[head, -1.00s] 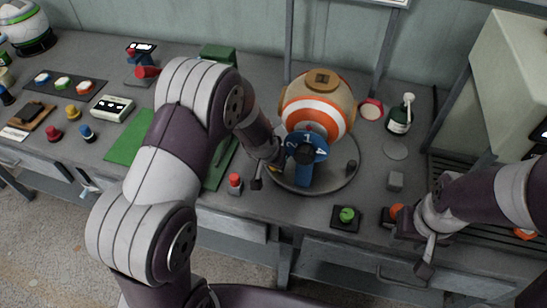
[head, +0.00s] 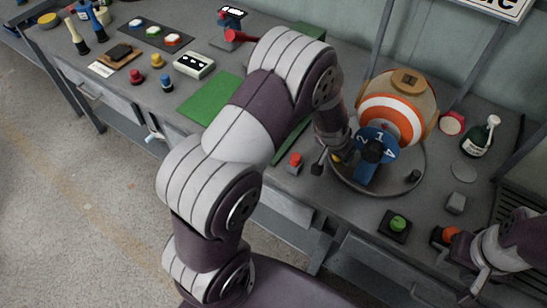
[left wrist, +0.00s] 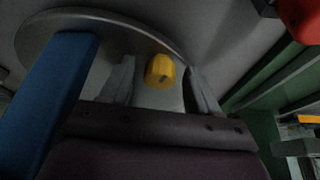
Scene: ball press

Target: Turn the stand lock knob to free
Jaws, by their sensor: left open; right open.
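A yellow knob (left wrist: 160,71) with a dark mark on its face sits by the round grey stand base, between my left gripper's fingers in the left wrist view. My left gripper (left wrist: 160,78) is open, with a visible gap on each side of the knob. In the head view my left gripper (head: 328,160) is at the left edge of the stand's base (head: 400,188), and the arm partly hides that area. The stand carries an orange-and-white striped ball (head: 394,115) and a blue numbered dial (head: 376,146). My right gripper (head: 462,262) is open near an orange button.
A red button (head: 295,160) stands just left of my left gripper. A blue upright part (left wrist: 55,95) of the stand is close to the left finger. A green button (head: 398,223), a grey block (head: 456,203) and a green bottle (head: 478,140) are to the right. A green mat (head: 210,97) lies left.

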